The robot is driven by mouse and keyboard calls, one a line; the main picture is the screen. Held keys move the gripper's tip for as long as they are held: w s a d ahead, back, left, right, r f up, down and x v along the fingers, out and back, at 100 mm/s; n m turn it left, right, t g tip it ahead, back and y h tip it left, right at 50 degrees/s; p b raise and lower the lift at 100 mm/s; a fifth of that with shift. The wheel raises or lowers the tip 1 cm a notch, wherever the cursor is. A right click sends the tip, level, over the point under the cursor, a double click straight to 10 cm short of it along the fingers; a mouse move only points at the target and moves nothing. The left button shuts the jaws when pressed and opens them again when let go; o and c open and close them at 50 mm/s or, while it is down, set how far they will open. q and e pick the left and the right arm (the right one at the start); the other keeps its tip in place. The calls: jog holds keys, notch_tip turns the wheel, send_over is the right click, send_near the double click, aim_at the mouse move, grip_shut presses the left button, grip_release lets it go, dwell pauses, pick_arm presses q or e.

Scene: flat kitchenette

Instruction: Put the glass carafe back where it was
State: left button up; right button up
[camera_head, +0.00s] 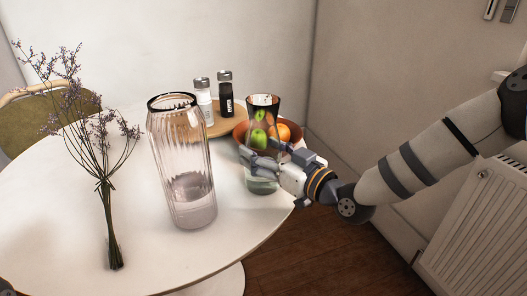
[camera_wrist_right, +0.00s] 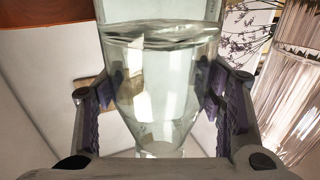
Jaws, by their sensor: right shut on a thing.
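The glass carafe (camera_head: 262,180) is clear, with a dark rim and some water in it. It stands about upright at the right side of the round white table. My right gripper (camera_head: 264,160) comes in from the right and is shut on its body. In the right wrist view the carafe (camera_wrist_right: 165,85) fills the space between the two fingers, with the water surface near the top. I cannot tell whether its base touches the table.
A tall ribbed glass vase (camera_head: 180,150) stands close left of the carafe. Behind are a fruit bowl (camera_head: 240,137), a round wooden board (camera_head: 218,128) and salt (camera_head: 203,98) and pepper (camera_head: 226,95) shakers. The white table (camera_head: 60,220) is clear at front left.

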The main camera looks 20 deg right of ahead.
jog(key=o, duration=1.9)
jog(key=shift+f, duration=0.15)
jog(key=shift+o, duration=0.2)
